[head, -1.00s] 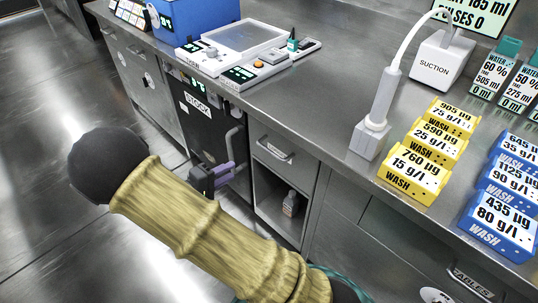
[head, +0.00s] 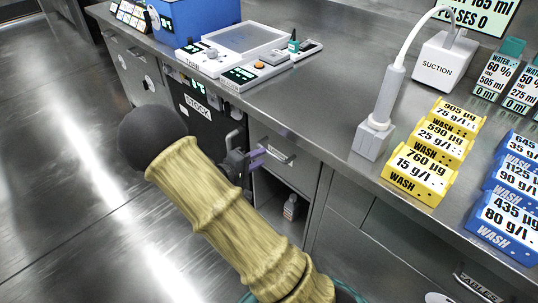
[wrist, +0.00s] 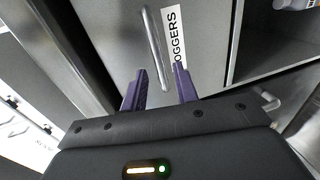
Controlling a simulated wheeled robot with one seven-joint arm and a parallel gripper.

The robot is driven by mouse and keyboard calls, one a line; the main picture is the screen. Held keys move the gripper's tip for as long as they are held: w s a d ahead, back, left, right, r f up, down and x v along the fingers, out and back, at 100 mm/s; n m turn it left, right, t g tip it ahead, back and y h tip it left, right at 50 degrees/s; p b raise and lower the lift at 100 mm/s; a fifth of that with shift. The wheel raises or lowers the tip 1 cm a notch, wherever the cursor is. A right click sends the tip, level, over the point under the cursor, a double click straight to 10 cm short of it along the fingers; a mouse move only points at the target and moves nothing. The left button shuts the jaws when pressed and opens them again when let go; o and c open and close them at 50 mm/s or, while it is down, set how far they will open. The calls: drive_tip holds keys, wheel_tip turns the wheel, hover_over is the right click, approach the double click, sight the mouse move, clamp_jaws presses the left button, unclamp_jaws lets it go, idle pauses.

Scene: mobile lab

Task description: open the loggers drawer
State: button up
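The loggers drawer (head: 283,141) is a grey metal front under the bench, above an open shelf, and it looks closed. Its silver bar handle (head: 277,154) also shows in the wrist view (wrist: 156,48), beside a white label (wrist: 174,38) on which "OGGERS" can be read. My gripper (head: 254,161) is in front of the drawer's left side. In the wrist view my gripper (wrist: 160,85) has its two purple fingers apart with nothing held. The near end of the handle appears between the fingertips; I cannot tell how far the fingers reach around it.
A dark STOCK unit (head: 205,115) with an upright handle stands left of the drawer. A small bottle (head: 290,207) sits on the open shelf below. Yellow wash blocks (head: 418,172) and a suction device (head: 372,138) stand on the bench. Open floor lies at left.

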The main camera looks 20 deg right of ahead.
sight(270, 151)
drive_tip(key=x, duration=0.5)
drive_tip(key=shift+d+b, duration=0.2)
drive_tip(key=shift+b, duration=0.2)
drive_tip(key=shift+w, duration=0.1)
clamp_jaws()
